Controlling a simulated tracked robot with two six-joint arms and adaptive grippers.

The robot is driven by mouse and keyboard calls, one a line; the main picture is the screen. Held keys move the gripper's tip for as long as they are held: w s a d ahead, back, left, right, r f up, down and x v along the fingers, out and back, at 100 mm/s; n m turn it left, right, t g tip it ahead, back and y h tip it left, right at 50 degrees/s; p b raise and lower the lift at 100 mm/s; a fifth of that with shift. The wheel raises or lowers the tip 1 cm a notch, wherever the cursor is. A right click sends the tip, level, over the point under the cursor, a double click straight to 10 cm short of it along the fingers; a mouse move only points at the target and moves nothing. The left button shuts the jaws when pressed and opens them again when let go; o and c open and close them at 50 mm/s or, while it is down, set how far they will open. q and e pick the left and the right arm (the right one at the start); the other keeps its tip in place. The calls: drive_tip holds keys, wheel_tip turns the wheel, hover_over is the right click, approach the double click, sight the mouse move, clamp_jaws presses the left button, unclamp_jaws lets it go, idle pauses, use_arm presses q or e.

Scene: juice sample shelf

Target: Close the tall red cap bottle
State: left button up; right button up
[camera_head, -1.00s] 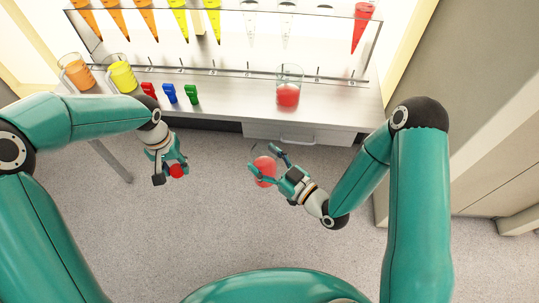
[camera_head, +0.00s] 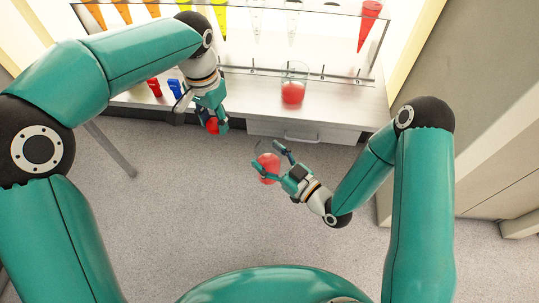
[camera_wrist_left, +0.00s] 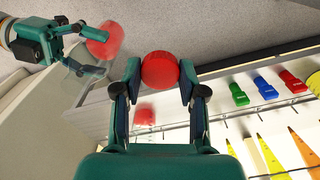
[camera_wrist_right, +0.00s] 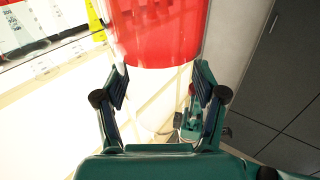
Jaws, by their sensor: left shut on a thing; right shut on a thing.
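The red cap (camera_head: 212,126) is between the fingertips of my left gripper (camera_head: 214,122), which is shut on it in the air in front of the counter. The left wrist view shows the cap (camera_wrist_left: 160,70) round and face on. My right gripper (camera_head: 268,157) is shut on a clear bottle with red juice (camera_head: 268,168). The bottle fills the upper middle of the right wrist view (camera_wrist_right: 158,30), and its clear part shows no cap. The cap is apart from the bottle, to its left in the head view. The fingers hide part of the bottle.
A glass beaker of red juice (camera_head: 292,94) stands on the counter (camera_head: 340,100). A rack with coloured tubes (camera_head: 367,30) is behind. The floor in front is clear.

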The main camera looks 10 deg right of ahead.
use_arm(q)
drive_tip(key=m, duration=0.2)
approach(268, 136)
drive_tip(key=w+a+f, duration=0.2)
drive_tip(key=a, duration=0.2)
drive_tip(key=shift+m, duration=0.4)
drive_tip(key=d, duration=0.1)
drive_tip(key=s+d, duration=0.1)
drive_tip(key=d, duration=0.2)
drive_tip(key=shift+s+d+r, duration=0.15)
drive_tip(key=shift+s+r, duration=0.2)
drive_tip(key=shift+s, duration=0.05)
drive_tip(key=shift+f, duration=0.1)
drive_tip(key=shift+f, duration=1.9)
drive_tip(key=shift+s+r, duration=0.1)
drive_tip(key=shift+f, duration=0.95)
